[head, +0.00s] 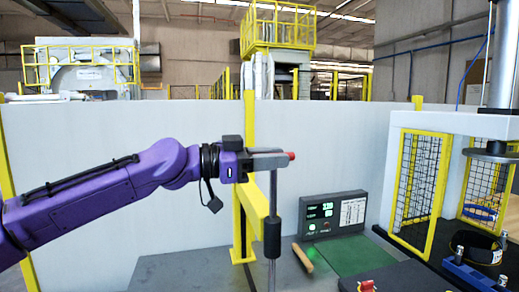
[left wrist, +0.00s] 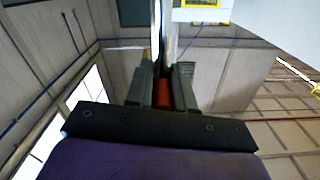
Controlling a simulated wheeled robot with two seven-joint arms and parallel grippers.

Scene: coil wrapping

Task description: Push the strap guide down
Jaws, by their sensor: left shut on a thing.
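My left gripper (head: 268,158) comes in from the left on the purple arm, level at the top of a thin vertical metal rod. It is shut on a red handle (head: 291,156), whose red end sticks out just past the fingertips. In the left wrist view the red handle (left wrist: 165,94) sits between the two grey fingers, with the metal rod (left wrist: 168,38) beyond it. The rod (head: 273,195), which appears to be the strap guide, runs down through a black sleeve (head: 272,237). My right gripper is not in view.
A yellow bracket (head: 250,198) and post stand close behind the rod. A control box with a green display (head: 320,209) and a wooden-handled tool (head: 302,257) are right of it. A caged press (head: 420,180) stands at the right. A pale wall (head: 70,160) closes the back.

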